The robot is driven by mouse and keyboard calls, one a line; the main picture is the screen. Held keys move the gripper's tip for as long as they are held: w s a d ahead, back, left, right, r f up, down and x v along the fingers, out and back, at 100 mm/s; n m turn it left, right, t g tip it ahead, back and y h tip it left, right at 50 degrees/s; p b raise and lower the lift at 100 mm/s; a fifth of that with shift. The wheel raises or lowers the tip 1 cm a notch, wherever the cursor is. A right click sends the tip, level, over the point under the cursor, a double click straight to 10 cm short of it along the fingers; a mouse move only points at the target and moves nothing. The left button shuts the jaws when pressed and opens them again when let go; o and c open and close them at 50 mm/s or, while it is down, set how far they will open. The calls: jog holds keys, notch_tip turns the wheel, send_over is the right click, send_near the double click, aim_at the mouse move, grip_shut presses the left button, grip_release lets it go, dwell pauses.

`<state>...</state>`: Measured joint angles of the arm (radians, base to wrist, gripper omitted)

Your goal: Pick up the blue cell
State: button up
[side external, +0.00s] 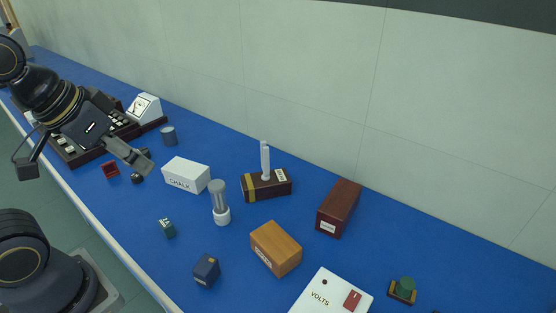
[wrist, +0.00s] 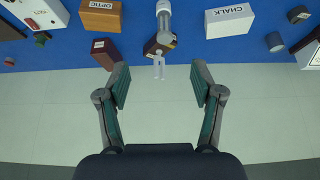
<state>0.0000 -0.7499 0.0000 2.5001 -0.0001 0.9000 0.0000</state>
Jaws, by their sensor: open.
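A dark blue box-shaped block (side external: 206,270) with a small pale label stands on the blue bench top near the front edge in the side external view. It is the thing that best fits the blue cell; I cannot read its label. I do not make it out in the wrist view. My gripper (side external: 142,164) is above the bench at the left in the side external view, up and to the left of the block and well apart from it. In the wrist view my gripper (wrist: 160,84) has its two fingers spread wide, with nothing between them.
A grey-blue cylinder (side external: 168,136) stands farther back. The wall bounds the bench behind.

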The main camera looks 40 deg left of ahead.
jog(key=n+g+h, duration=0.1)
jog(key=n+g, duration=0.2)
jog(key=g, duration=0.3)
send_over(207, 260)
jog(key=w+a, duration=0.3)
jog(key=w, duration=0.1)
notch_tip(207, 260, down, 4)
jog(key=s+d+f+g, duration=0.1)
jog(key=f, duration=0.5)
jog(key=s+d+f+g, duration=0.1)
jog(key=f, duration=0.5)
jog(key=s+d+f+g, duration=0.1)
jog(key=f+g, duration=0.1)
jog(key=f, duration=0.5)
jog(key=shift+d, duration=0.25)
jog(key=x, duration=0.5)
jog(key=shift+a+f, duration=0.3)
jog(key=shift+f, duration=0.1)
